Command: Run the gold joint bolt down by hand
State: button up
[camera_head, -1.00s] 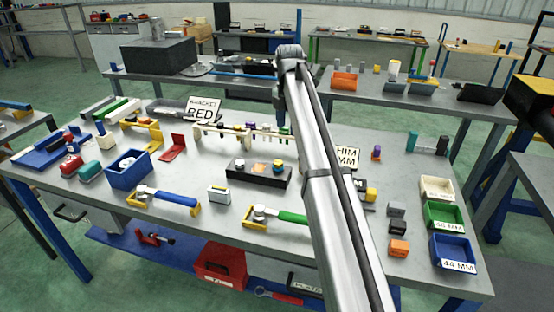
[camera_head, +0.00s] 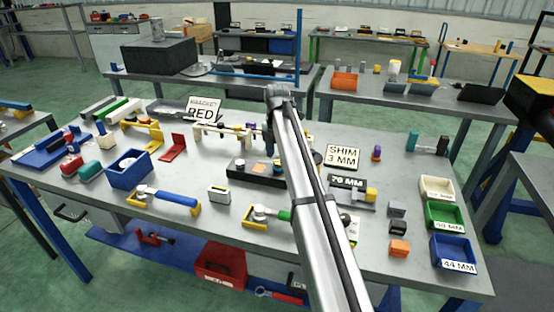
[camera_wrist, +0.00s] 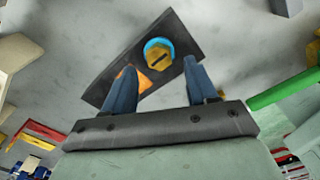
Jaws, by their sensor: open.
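A black block (camera_head: 250,175) lies near the middle of the table, and it also shows in the wrist view (camera_wrist: 180,32). In the wrist view, a gold bolt head (camera_wrist: 159,54) with a dark slot sits on it, with a blue ring around part of it. An orange piece (camera_wrist: 134,79) is on the same block, partly hidden by my left finger. My gripper (camera_wrist: 160,72) is open and empty, its two fingers pointing at the block. The bolt lies just beyond the gap between the fingertips, apart from both.
A blue-handled tool (camera_head: 172,198) and a green-handled tool (camera_head: 268,215) lie in front of the block. A pale rack (camera_head: 215,133) with several small parts stands behind it. A "SHIM 3 MM" sign (camera_head: 343,156) is to the right. Bins (camera_head: 452,253) line the right edge.

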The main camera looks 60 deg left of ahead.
aim_at(278, 164)
jog(key=shift+f, duration=1.15)
jog(key=c, duration=1.1)
